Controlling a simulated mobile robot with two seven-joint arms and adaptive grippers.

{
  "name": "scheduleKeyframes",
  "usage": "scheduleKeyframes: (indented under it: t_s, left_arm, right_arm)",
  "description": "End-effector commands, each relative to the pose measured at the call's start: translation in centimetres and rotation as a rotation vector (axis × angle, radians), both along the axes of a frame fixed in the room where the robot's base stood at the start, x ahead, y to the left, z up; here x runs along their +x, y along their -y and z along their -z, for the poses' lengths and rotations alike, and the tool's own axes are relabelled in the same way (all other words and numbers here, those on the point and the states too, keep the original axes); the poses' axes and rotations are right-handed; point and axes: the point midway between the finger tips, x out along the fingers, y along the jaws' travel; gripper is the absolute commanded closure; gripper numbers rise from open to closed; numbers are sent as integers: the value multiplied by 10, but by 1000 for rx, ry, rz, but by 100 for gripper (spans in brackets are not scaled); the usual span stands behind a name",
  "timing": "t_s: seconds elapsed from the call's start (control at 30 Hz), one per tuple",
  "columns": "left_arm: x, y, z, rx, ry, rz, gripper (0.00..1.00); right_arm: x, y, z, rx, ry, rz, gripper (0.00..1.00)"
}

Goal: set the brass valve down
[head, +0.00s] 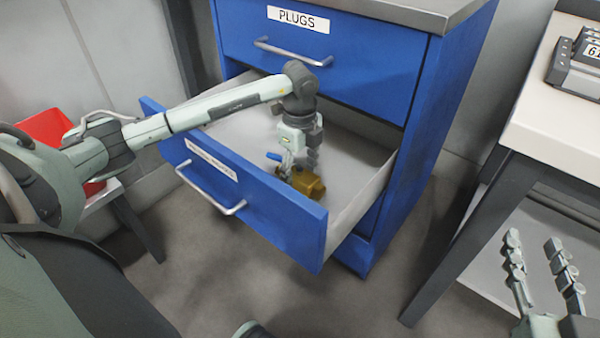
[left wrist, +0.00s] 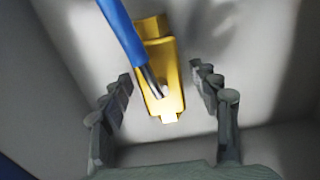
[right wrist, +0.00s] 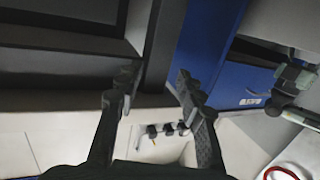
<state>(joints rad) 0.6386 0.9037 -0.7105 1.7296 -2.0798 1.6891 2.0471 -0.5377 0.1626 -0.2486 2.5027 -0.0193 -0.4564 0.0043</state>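The brass valve (head: 307,183) with a blue lever handle lies in the open lower drawer (head: 345,172), near its front panel. It also shows in the left wrist view (left wrist: 164,72), with the blue handle crossing over it. My left gripper (head: 299,160) is down in the drawer just above the valve. Its fingers are spread, one on each side of the valve, with a visible gap to both. My right gripper (head: 543,270) is open and empty at the lower right, away from the drawer. It also shows open in the right wrist view (right wrist: 157,76).
The blue cabinet's upper drawer (head: 340,62), labelled PLUGS, is shut above the open one. The lower drawer's label is unreadable. A red bin (head: 50,130) stands at the left. A white-topped table (head: 550,120) with a dark device (head: 580,65) stands at the right.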

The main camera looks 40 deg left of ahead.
Motion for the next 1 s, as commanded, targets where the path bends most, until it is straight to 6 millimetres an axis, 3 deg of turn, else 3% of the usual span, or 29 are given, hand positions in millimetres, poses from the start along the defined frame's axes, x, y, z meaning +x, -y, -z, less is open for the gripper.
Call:
scheduleKeyframes:
  t_s: [0.33, 0.8, 1.0]
  left_arm:
    - [1, 0, -7, 0, 2, 0, 39]
    - [1, 0, -101, 0, 4, 0, 39]
    - [0, 0, -120, 0, 1, 0, 39]
  right_arm:
    - [0, 2, 5, -11, -27, 4, 62]
    - [-10, 36, 59, -125, -282, 66, 62]
    - [-14, 44, 70, -147, -335, 79, 62]
